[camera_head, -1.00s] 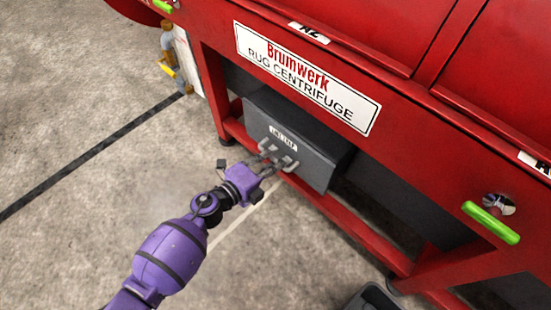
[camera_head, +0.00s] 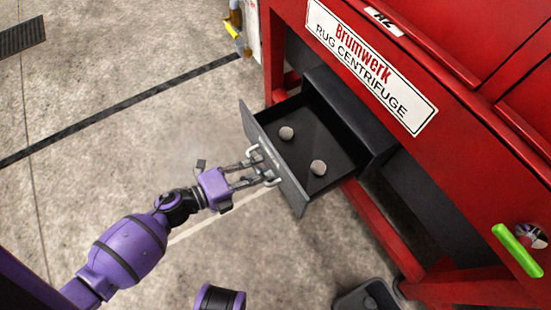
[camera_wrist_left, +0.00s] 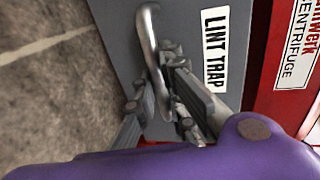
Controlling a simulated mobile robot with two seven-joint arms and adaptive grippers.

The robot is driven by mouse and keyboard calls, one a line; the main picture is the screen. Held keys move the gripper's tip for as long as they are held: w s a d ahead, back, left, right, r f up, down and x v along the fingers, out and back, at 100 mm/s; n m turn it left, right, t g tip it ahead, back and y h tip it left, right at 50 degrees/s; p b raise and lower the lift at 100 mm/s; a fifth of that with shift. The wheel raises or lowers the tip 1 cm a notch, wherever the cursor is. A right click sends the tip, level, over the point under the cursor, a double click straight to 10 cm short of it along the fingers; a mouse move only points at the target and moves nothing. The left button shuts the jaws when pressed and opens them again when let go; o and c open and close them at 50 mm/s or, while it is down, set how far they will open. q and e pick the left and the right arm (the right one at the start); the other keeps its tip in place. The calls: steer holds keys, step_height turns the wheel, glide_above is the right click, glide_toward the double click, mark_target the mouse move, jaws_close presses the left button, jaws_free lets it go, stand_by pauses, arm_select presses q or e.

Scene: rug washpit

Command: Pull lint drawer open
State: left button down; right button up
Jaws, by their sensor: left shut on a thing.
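The lint drawer (camera_head: 274,158) stands pulled out from its dark housing under the red rug centrifuge. Two round grey lumps, one of them the nearer lint lump (camera_head: 318,168) and the other the farther lump (camera_head: 286,133), lie inside. My left gripper (camera_head: 258,172) is at the drawer's front, shut on the bar handle (camera_wrist_left: 151,45). In the left wrist view the fingers (camera_wrist_left: 158,100) are around the handle, beside the "LINT TRAP" label (camera_wrist_left: 215,48). My right gripper does not show; a purple and black arm part of mine shows at the bottom edge.
The red centrifuge frame (camera_head: 375,225) stands behind and right of the drawer. A green handle (camera_head: 517,244) sticks out at the right. A dark bin (camera_head: 368,298) stands on the floor at the bottom. The concrete floor (camera_head: 110,170) at left is clear.

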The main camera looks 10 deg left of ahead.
arm_select(q)
steer(key=shift+f+v, duration=0.25)
steer(key=shift+v, duration=0.95)
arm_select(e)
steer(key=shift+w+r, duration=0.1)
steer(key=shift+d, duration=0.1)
arm_select(q)
steer(key=c, duration=1.8)
jaws_free()
steer(key=shift+s+a, duration=0.1)
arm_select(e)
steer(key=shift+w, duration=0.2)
arm_select(q)
steer(key=v, duration=1.2)
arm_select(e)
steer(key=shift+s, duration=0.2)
